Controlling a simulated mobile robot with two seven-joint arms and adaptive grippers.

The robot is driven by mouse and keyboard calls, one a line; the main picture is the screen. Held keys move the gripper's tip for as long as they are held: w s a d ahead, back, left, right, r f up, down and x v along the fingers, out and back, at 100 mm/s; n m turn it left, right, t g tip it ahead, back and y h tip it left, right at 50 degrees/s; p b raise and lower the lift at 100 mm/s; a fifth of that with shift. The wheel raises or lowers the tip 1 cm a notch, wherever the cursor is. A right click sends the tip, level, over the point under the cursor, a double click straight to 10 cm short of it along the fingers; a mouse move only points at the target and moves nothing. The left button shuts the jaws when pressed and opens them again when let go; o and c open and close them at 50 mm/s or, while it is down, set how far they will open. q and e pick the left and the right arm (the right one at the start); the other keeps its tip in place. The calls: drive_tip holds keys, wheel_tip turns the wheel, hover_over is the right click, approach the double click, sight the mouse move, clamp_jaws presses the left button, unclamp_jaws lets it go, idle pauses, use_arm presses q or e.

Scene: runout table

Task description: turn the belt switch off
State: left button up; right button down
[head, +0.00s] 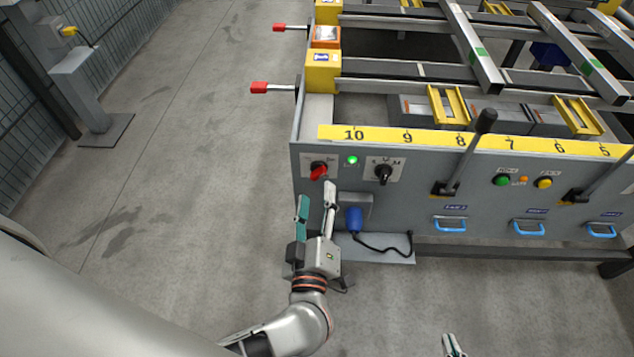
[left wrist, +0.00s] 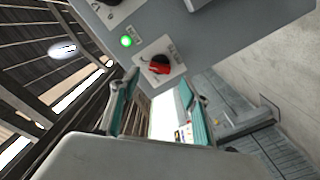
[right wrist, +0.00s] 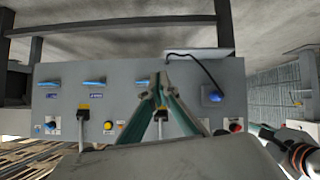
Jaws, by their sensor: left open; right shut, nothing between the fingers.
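The belt switch is a red rotary knob (head: 318,170) on a pale plate at the left end of the grey front panel. Its handle looks slanted in the head view. A green lamp (head: 352,160) beside it is lit. In the left wrist view the knob (left wrist: 159,65) and lit lamp (left wrist: 126,41) lie just beyond the fingertips. My left gripper (head: 317,198) is open and empty, just below and in front of the knob, apparently not touching it. My right gripper (head: 453,345) is shut and empty, well away at the bottom; it also shows in the right wrist view (right wrist: 160,85).
A black selector knob (head: 384,173) sits right of the lamp. A blue plug (head: 354,217) with a black cable is below. Black levers (head: 470,150), green and yellow buttons and blue handles (head: 450,223) line the panel. Open floor (head: 180,160) lies left.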

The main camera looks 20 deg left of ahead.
sight(318, 177)
use_arm(q)
drive_tip(key=x, duration=0.5)
drive_tip(key=c, duration=1.1)
